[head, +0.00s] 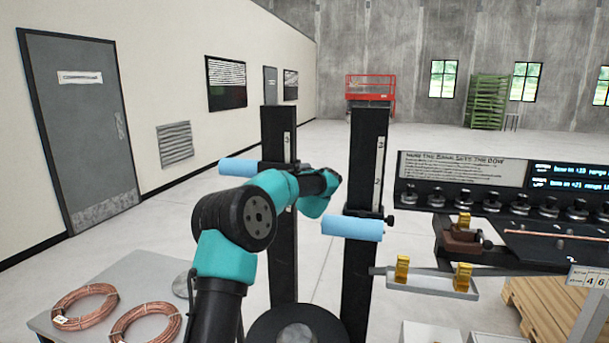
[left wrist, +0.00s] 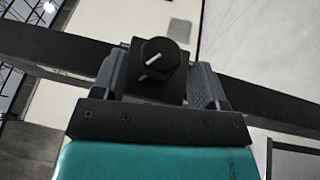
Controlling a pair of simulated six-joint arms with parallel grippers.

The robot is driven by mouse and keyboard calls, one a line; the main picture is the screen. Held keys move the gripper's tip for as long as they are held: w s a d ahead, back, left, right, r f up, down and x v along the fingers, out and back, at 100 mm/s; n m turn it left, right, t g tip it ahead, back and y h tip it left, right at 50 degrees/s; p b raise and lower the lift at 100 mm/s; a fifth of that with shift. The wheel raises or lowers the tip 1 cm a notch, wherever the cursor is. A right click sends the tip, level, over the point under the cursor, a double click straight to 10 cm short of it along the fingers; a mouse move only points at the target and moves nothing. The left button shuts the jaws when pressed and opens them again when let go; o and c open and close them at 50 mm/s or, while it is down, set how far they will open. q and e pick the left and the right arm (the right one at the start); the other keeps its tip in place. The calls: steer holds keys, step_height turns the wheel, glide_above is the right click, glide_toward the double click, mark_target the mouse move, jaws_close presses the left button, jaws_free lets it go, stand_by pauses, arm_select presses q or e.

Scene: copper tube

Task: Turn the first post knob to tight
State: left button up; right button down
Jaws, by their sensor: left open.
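Two dark upright posts stand in the head view, the left post (head: 278,140) and the right post (head: 366,160). Each carries a clamp with a light-blue cylinder; the left one (head: 238,167) is partly behind my left arm. In the left wrist view a round black knob (left wrist: 160,56) with a white pointer mark sits on a dark block. My left gripper (left wrist: 158,72) is open, with one finger on each side of the knob and block. I cannot tell whether the fingers touch it. In the head view my arm's end is beside the left post and hides its knob.
The right post has its own side knob (head: 390,219) and blue cylinder (head: 352,228). Copper coils (head: 85,306) lie on a grey table (head: 150,271) at lower left. A dark console (head: 452,172) with several knobs and a grey tray (head: 430,284) with brass-coloured blocks stand at right.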

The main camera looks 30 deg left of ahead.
arm_select(q)
steer(key=shift+x, duration=1.3)
steer(key=shift+c, duration=0.2)
steer(key=c, duration=0.9)
